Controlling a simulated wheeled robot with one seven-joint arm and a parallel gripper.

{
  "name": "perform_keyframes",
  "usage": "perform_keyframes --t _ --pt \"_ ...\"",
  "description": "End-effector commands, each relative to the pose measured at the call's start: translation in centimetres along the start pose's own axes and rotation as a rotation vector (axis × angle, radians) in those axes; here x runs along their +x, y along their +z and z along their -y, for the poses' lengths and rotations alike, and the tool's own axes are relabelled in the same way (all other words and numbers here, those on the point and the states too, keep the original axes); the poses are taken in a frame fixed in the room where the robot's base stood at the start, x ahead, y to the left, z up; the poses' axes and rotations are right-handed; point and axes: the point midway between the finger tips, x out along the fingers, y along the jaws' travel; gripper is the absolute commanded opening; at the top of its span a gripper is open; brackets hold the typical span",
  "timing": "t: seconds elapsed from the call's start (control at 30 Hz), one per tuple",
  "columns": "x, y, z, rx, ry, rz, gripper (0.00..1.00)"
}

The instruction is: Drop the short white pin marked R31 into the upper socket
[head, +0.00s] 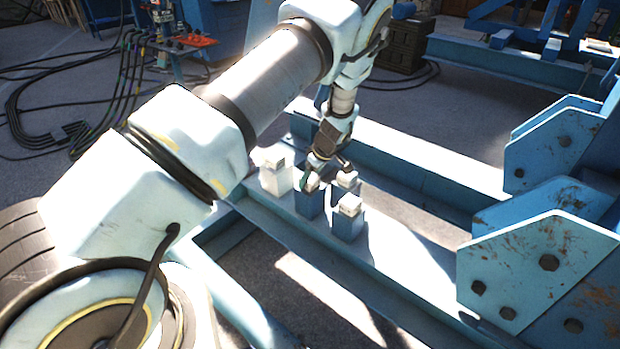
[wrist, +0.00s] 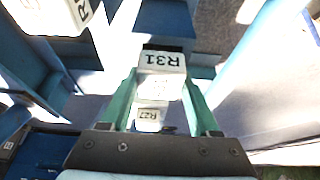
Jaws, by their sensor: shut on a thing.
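The short white pin marked R31 (wrist: 162,63) is between the two green fingers of my gripper (wrist: 162,88) in the wrist view, and the gripper is shut on it. In the head view my gripper (head: 322,174) is low among the small blocks on the blue beam, and I cannot clearly tell the held pin from the white caps there. I cannot make out the upper socket in either view.
A piece marked R27 (wrist: 149,117) shows between the fingers in the wrist view. On the beam (head: 395,262) stand a white block (head: 275,178) to the left and a blue block with a white cap (head: 348,222) in front. Rusty bolted plates (head: 540,262) rise at the right.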

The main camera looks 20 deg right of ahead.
Motion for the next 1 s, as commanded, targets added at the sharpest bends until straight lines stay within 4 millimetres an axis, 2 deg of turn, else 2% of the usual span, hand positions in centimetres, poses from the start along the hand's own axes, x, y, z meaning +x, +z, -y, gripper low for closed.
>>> perform_keyframes --t 0.47,0.5,0.73,1.0 --pt "0.83 0.32 -0.07 -0.001 0.002 0.000 0.00" --pt "0.71 0.29 -0.03 -0.001 0.001 0.000 0.67" --pt "0.68 0.28 -0.02 -0.001 0.001 0.000 0.92" --pt "0.63 0.25 -0.01 -0.001 0.000 0.000 0.92"
